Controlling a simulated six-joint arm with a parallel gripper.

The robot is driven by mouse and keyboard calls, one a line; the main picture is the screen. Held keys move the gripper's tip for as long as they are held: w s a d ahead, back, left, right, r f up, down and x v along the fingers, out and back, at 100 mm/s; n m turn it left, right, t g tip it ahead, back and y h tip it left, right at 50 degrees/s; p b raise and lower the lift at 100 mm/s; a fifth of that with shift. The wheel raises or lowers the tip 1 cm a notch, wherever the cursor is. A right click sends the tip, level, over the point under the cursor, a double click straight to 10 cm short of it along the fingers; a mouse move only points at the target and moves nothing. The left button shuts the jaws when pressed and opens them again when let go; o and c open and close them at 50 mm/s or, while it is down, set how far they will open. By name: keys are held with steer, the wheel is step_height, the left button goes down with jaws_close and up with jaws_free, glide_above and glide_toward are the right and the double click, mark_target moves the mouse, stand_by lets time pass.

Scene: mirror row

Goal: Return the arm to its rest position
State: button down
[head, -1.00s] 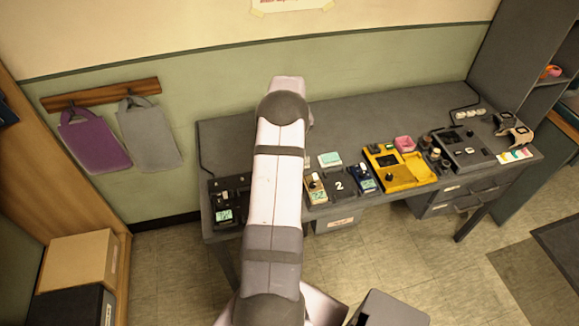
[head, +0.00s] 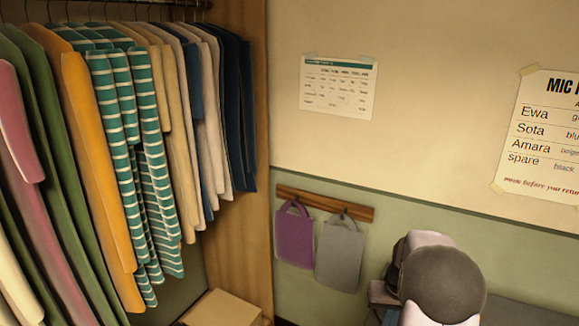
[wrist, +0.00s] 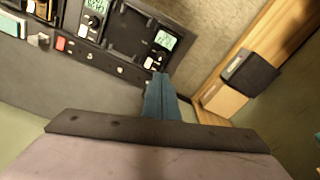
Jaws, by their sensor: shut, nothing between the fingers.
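My arm (head: 441,282) shows at the bottom right of the head view, raised in front of the green wall. A small bluish part beside it may be my gripper, mostly hidden by the arm link. In the wrist view my gripper (wrist: 161,82) is blue, with its fingers shut together and empty. It is above the grey table (wrist: 60,88), close in the picture to the table edge, and touches nothing that I can see.
A cardboard box (wrist: 224,99) and a black box (wrist: 250,72) stand beyond. The head view shows hanging clothes (head: 135,150), purple (head: 294,237) and grey bags (head: 339,257), and wall notices (head: 338,88).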

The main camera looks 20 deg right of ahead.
steer(key=s+a+r+n, duration=0.1)
steer(key=s+a, duration=0.2)
steer(key=a, duration=0.5)
steer(key=s+a+r+n, duration=0.1)
steer(key=s+a+n, duration=0.1)
steer(key=a, duration=0.7)
steer(key=s+a+n+g, duration=0.1)
steer(key=s+a+n, duration=0.1)
steer(key=s+a, duration=0.6)
steer(key=shift+s+a+f, duration=0.2)
steer(key=shift+s+a, duration=0.05)
steer(key=shift+s, duration=0.75)
